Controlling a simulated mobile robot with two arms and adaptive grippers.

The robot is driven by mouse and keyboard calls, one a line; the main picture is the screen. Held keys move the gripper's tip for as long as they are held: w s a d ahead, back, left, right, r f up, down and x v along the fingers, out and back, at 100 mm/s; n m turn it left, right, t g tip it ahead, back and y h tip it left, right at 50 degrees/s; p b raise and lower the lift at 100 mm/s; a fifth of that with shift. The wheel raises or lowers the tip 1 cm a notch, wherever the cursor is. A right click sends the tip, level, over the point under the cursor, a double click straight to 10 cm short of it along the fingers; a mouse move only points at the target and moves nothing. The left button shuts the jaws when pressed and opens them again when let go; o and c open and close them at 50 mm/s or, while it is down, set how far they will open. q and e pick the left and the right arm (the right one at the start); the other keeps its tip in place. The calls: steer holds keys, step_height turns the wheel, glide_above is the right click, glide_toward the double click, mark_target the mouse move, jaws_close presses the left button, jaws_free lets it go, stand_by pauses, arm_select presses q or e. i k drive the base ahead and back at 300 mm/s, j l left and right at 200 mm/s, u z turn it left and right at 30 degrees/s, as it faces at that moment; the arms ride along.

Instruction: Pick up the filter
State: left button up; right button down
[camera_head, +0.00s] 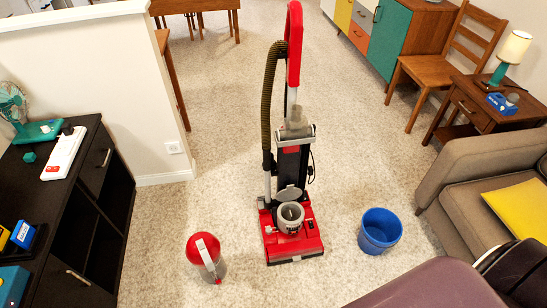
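A red and black upright vacuum cleaner (292,165) stands on the carpet in the middle, its red base (315,243) toward me. A grey round cup-like part (290,214) sits in the base, with a grey lid-like disc (290,193) just behind it. Another grey part (295,124) sits higher on the body. I cannot tell for sure which part is the filter. A red-topped, clear canister with a pale handle (207,257) stands apart on the floor to the left. Neither of my grippers is in view.
A blue bucket (379,231) stands right of the vacuum. A black cabinet (97,210) is at left, beside a white half wall (95,75). A sofa (468,202) and side table (487,115) are at right. Carpet around the vacuum is largely clear.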

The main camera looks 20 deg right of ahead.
mark_target(289, 214)
steer(key=z, duration=0.9)
